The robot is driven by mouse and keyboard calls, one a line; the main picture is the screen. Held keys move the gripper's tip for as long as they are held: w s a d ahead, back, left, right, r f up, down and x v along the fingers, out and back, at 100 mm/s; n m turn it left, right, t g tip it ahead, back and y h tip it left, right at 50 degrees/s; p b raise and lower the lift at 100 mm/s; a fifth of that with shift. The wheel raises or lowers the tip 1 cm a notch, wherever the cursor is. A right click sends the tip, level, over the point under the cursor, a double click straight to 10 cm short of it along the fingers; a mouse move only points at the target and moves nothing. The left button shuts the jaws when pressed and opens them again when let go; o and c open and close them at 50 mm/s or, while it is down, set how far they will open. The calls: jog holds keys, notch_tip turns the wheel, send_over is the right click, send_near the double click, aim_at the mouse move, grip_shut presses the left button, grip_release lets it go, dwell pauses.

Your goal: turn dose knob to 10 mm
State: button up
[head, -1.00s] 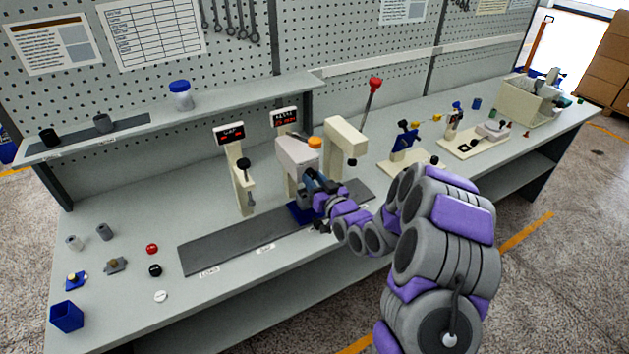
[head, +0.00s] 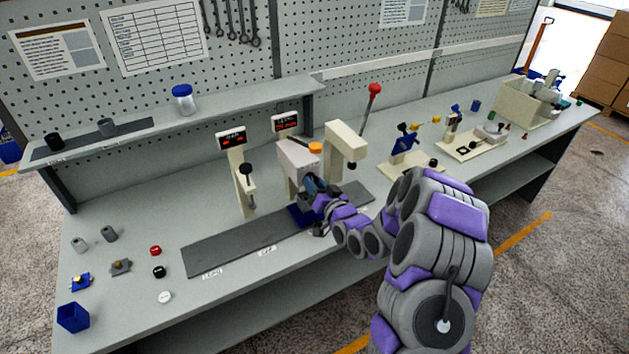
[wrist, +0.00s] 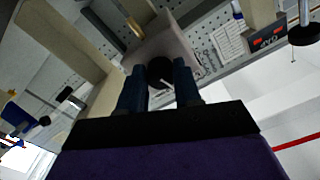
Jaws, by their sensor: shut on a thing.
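The dose knob (wrist: 160,72) is a dark round knob with a pale pointer mark, on the front of a pale grey station box. In the wrist view my gripper (wrist: 160,90) has its two blue fingers on either side of the knob, shut on it. In the head view my gripper (head: 313,190) is at the front of the pale box (head: 296,158), which has an orange cap (head: 316,148) on top; the knob is hidden there. A display with red digits (head: 286,122) stands behind the box; its reading is too small to tell.
A cream post with a display and black knob (head: 246,175) stands left of the box. A cream press (head: 345,150) with a red-ended lever (head: 374,89) stands to the right. A dark grey strip (head: 225,245) lies in front. Small parts and a blue bin (head: 73,318) are at left.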

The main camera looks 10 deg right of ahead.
jog(key=shift+m+p, duration=1.15)
jog(key=shift+m, duration=3.05)
jog(key=o, duration=1)
jog(key=shift+o, duration=0.2)
jog(key=shift+s+d, duration=0.1)
jog(key=p+v, duration=0.6)
jog(key=v, duration=1.1)
jog(key=shift+p, duration=0.35)
